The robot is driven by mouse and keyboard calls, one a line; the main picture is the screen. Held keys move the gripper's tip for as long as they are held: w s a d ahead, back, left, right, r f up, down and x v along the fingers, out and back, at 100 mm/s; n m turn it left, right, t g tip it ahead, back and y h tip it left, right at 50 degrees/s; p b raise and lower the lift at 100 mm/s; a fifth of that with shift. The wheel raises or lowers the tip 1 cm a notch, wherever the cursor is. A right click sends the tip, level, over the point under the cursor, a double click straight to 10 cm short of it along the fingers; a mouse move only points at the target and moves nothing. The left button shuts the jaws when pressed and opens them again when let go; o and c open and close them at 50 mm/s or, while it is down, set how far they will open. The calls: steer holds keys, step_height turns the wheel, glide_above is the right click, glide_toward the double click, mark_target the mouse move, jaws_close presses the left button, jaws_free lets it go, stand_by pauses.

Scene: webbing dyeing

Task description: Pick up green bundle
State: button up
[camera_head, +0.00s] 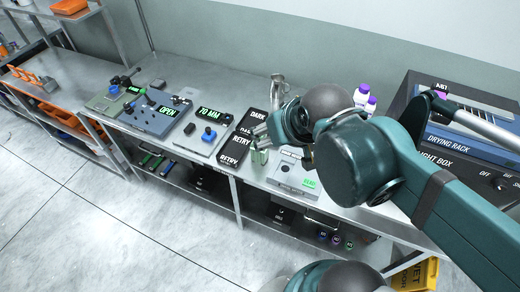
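A small pale green block-like item (259,157) stands upright at the front of the bench, just below my gripper (262,137); it may be the green bundle, but it is too small to be sure. My gripper points down-left over it, with its fingers close to or touching its top. The fingers are small and partly hidden by the wrist, so I cannot tell whether they are closed on it. Small green rolls (146,159) also lie on the lower shelf at the left.
Black cards marked DARK and RETRY (236,147) lie left of my gripper. A grey device with a green display (296,176) is at its right. Purple-capped bottles (362,94) and a drying rack (455,142) stand further right. Control boxes (160,115) fill the left bench.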

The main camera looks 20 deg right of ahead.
steer(key=w+f+m+g+h+b, duration=0.1)
steer(key=w+f+m+h+b, duration=0.1)
steer(key=w+f, duration=0.6)
steer(key=w+f+m+g+h+b, duration=0.1)
steer(key=w+f+m+b, duration=0.4)
steer(key=f, duration=1.2)
steer(key=w+m+h, duration=0.1)
steer(key=w+m, duration=0.1)
steer(key=w, duration=0.1)
steer(key=shift+w+a+h, duration=0.3)
steer(key=shift+w, duration=0.1)
steer(key=shift+b+x, duration=0.45)
steer(key=shift+x, duration=0.9)
steer(key=shift+d+b+x, duration=0.2)
steer(key=shift+b+x, duration=0.25)
steer(key=shift+x, duration=2.15)
steer(key=shift+s+r, duration=0.1)
steer(key=shift+r, duration=0.05)
